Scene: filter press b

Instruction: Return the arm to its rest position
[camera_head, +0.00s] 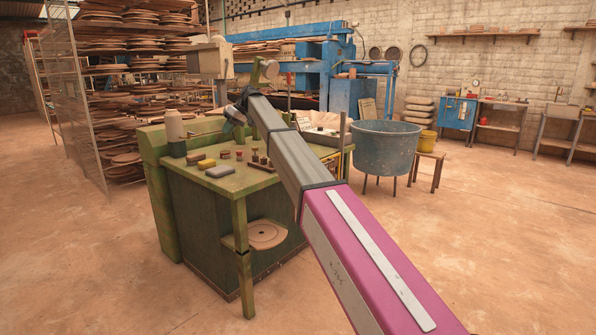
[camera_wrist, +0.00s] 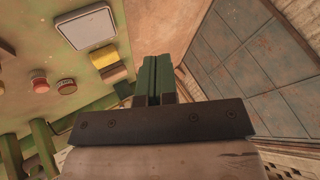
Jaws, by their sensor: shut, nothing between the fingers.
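My gripper (camera_wrist: 156,68) shows in the wrist view with its two green fingers pressed together and nothing between them. In the head view my arm stretches from the lower right up over the green bench (camera_head: 215,190). Its far end is near the back of the bench top, and the fingers are not clear there. In the wrist view the fingers point past the bench edge, with the green bench surface (camera_wrist: 25,35) on the left and bare floor beyond.
A blue-grey tub (camera_head: 386,148) and wooden stool (camera_head: 428,170) stand behind right. A loaded rack (camera_head: 125,90) is at left. Floor at right is clear.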

